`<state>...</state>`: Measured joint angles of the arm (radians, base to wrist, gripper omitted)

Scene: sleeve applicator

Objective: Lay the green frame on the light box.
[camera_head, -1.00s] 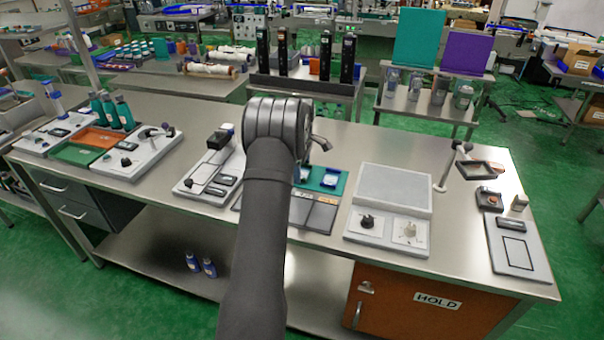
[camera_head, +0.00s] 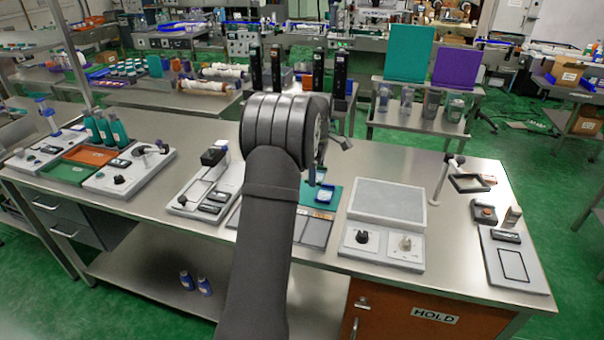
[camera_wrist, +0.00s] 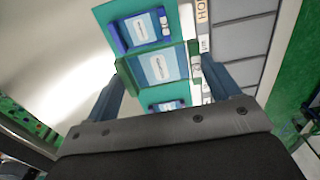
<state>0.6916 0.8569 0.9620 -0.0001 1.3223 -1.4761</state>
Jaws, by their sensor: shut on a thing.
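In the wrist view, my gripper (camera_wrist: 160,72) has its two dark blue fingers at opposite sides of the green frame (camera_wrist: 193,62) and is shut on it. A blue-edged card with a white label shows through the frame's opening. The frame is over a teal mat (camera_wrist: 108,12); I cannot tell whether they touch. In the head view, my arm hides the frame and most of my gripper. The likely light box (camera_head: 388,200) is a white unit with a pale grey panel and two knobs in front, right of the teal mat (camera_head: 333,190).
Blue-edged cards (camera_wrist: 137,30) lie on the teal mat. A thin post (camera_head: 442,180) stands right of the light box, near a dark open frame (camera_head: 472,183). A white board (camera_head: 515,262) lies at the right front. Steel bench surface is bare behind the box.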

